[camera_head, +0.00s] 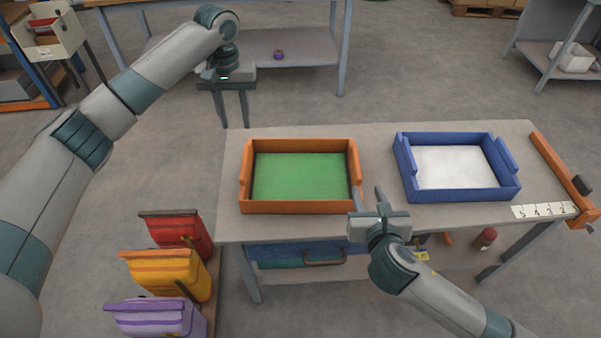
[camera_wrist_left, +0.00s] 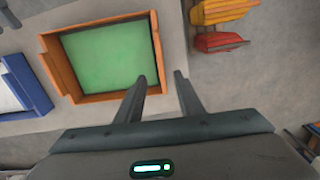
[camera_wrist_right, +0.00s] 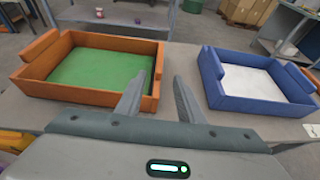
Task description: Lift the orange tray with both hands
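The orange tray (camera_head: 300,207) with a green floor sits on the grey table, left of the blue tray. It also shows in the left wrist view (camera_wrist_left: 107,97) and the right wrist view (camera_wrist_right: 115,42). My left gripper (camera_head: 236,124) is open and empty, above and beyond the tray's far left corner. Its fingers (camera_wrist_left: 162,75) are spread apart in the left wrist view. My right gripper (camera_head: 370,193) is near the tray's front right corner, with fingers pointing toward the table. It is open and empty in the right wrist view (camera_wrist_right: 154,80). Neither gripper visibly holds the tray.
A blue tray (camera_head: 463,194) with a white floor stands on the table (camera_head: 375,143) to the right. An orange bar (camera_head: 562,170) and number cards (camera_head: 545,210) lie at the right edge. Red (camera_head: 180,233), yellow (camera_head: 168,274) and purple (camera_head: 158,318) bins stand at the lower left.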

